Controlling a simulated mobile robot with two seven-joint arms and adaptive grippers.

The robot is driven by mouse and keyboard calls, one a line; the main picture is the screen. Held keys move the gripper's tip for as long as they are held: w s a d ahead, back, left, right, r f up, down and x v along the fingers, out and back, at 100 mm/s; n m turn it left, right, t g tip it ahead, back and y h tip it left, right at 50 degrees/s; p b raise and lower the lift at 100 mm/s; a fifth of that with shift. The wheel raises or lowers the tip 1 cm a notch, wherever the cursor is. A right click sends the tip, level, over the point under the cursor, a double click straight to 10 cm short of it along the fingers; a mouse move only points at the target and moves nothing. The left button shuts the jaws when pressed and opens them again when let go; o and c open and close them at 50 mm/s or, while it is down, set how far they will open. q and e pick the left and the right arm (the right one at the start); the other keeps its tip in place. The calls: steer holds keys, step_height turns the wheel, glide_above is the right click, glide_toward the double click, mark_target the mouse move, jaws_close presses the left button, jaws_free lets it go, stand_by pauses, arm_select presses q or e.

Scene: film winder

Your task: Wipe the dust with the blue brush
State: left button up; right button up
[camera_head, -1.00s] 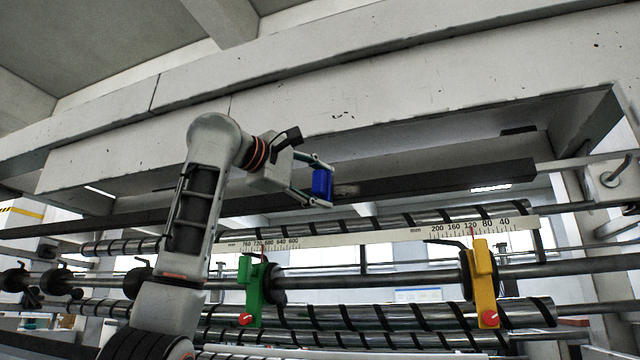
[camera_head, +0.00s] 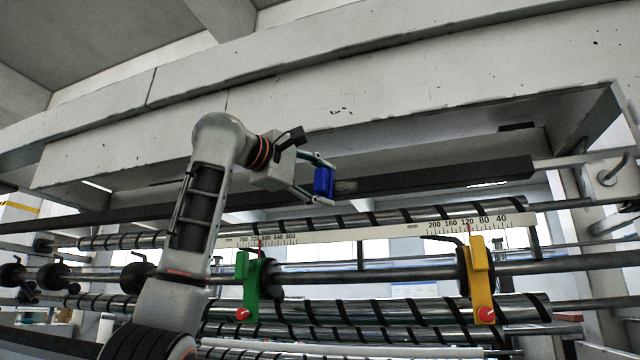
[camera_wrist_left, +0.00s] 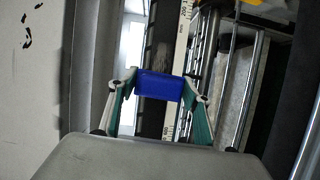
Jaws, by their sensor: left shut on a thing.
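My left gripper (camera_head: 323,181) is shut on the blue brush (camera_head: 323,182), a small blue block. The brush also shows between the fingers in the left wrist view (camera_wrist_left: 159,86). It is held at the long dark bar (camera_head: 450,177) under the pale beam. A greyish dust patch (camera_head: 346,186) lies on the bar just right of the brush. In the left wrist view a pale, grainy dust patch (camera_wrist_left: 163,52) shows on the bar beyond the brush. I cannot tell whether the brush touches the bar. My right gripper is in neither view.
A thick pale beam (camera_head: 400,105) runs above the bar. Below are a ruler strip (camera_head: 390,233), striped rollers (camera_head: 400,312), a green clamp (camera_head: 250,288) and a yellow clamp (camera_head: 480,280). A pale frame wall stands at the far right.

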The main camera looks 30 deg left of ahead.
mark_target(353, 186)
arm_select(q)
steer(key=shift+w+d, duration=0.15)
steer(key=shift+d, duration=0.65)
steer(key=shift+w+d, duration=0.1)
steer(key=shift+d, duration=0.65)
steer(key=shift+w+d, duration=0.3)
steer(key=shift+d, duration=0.55)
steer(key=shift+w+d, duration=0.3)
steer(key=shift+d, duration=0.55)
steer(key=shift+a, duration=0.1)
steer(key=shift+s+a+b, duration=0.25)
steer(key=shift+a+b, duration=0.2)
steer(key=shift+a, duration=0.7)
steer(key=shift+s+a, duration=0.2)
steer(key=shift+a, duration=0.6)
steer(key=shift+s+a, duration=0.25)
steer(key=shift+a, duration=0.5)
steer(key=shift+s+a, duration=0.2)
steer(key=shift+a, duration=0.6)
